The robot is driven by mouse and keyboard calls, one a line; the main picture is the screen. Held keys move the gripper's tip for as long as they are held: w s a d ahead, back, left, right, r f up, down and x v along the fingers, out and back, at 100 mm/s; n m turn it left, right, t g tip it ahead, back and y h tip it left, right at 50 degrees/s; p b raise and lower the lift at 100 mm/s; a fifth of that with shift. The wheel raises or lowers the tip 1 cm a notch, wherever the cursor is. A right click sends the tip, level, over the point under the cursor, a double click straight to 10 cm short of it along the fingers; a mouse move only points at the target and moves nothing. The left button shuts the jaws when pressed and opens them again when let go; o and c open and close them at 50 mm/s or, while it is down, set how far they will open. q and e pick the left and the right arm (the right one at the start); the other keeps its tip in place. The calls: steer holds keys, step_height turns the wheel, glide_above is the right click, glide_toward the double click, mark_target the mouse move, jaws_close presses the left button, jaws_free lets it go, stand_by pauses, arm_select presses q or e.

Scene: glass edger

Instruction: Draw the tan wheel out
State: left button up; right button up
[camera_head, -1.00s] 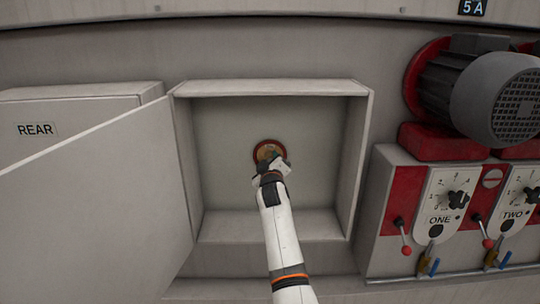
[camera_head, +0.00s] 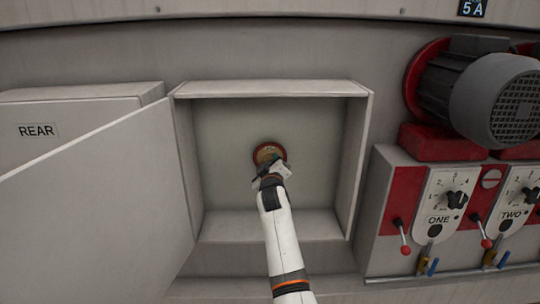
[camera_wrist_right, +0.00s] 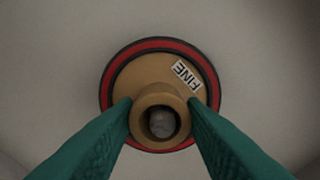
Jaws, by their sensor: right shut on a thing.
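The tan wheel (camera_head: 267,151) is at the back wall of the open box, with a red and dark ring around it. In the right wrist view the tan wheel (camera_wrist_right: 135,85) carries a "FINE" label and has a raised tan hub (camera_wrist_right: 159,108) with a hole, a grey end showing inside. My right gripper (camera_head: 264,172) reaches into the box. Its green fingers in the wrist view (camera_wrist_right: 159,122) are shut on the hub, one on each side. The gripper hides the wheel's lower part in the head view. My left gripper is not in view.
The box (camera_head: 271,87) has walls on all sides around my right arm. Its door (camera_head: 110,200) stands open at left, beside a "REAR" cabinet (camera_head: 75,125). At right are a motor (camera_head: 480,95) and a red and white control panel (camera_head: 435,205) with levers.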

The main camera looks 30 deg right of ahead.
steer(key=p+v, duration=0.4)
steer(key=v, duration=0.4)
steer(key=shift+s+p, duration=0.15)
steer(key=shift+p, duration=0.15)
stand_by(0.7)
